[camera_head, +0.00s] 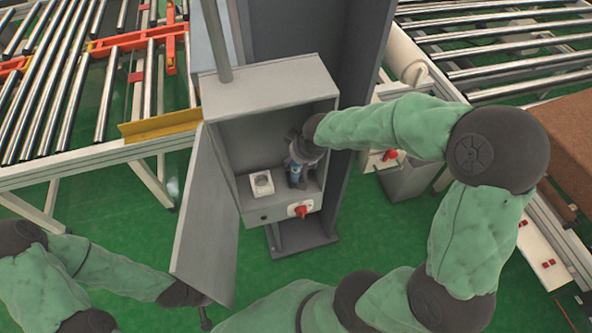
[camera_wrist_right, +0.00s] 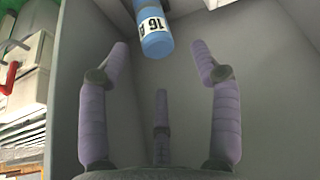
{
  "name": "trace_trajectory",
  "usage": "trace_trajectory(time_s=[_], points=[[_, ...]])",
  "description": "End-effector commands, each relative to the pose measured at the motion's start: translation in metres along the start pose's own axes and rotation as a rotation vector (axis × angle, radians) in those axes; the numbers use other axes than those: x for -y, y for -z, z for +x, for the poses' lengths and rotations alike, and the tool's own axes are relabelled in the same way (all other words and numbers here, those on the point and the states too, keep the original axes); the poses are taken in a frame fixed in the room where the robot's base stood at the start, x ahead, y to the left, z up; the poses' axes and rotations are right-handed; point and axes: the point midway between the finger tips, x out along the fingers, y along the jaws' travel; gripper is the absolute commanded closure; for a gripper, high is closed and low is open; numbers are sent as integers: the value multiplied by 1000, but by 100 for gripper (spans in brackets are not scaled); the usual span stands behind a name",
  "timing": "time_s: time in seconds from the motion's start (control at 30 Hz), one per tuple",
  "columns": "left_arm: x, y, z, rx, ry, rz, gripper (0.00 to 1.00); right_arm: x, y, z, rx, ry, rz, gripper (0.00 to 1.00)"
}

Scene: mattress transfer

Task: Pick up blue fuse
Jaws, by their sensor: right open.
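The blue fuse (camera_wrist_right: 155,30) is a light blue cylinder with a white "16 A" label, seen at the top of the right wrist view. In the head view a bit of the fuse (camera_head: 294,172) shows inside the grey box, partly hidden by my right gripper (camera_head: 302,150). In the wrist view my right gripper (camera_wrist_right: 160,55) is open, its fingers spread either side of the fuse's near end, with a gap on both sides. My left arm ends by the box door's lower edge; the jaws of my left gripper (camera_head: 204,312) do not show clearly.
The open grey box (camera_head: 265,82) has walls close around my right gripper, and its door (camera_head: 203,215) hangs open at left. A white socket (camera_head: 262,185) sits left of the fuse. A red switch (camera_head: 300,211) is on the front. Roller conveyors (camera_head: 500,50) stand at both sides.

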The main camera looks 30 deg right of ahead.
Motion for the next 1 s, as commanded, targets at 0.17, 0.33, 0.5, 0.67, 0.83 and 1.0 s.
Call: trace_trajectory(time_s=[0.17, 0.33, 0.5, 0.67, 0.83, 1.0], points=[[0, 0, 1, 0, 0, 0, 60, -2, -6, 27, 5, 1, -1, 36], [1, 0, 4, -1, 0, 0, 60, -2, -5, 43, 2, 1, -1, 36], [1, 0, 4, -1, 0, 0, 60, -2, -4, 44, 0, 1, -1, 36], [1, 0, 4, -1, 0, 0, 60, -2, -4, 44, 0, 1, -1, 53], [1, 0, 4, -1, 0, 0, 60, -2, -4, 44, 1, 1, -1, 100], [1, 0, 4, -1, 0, 0, 60, -2, -4, 44, 0, 1, -1, 100]])
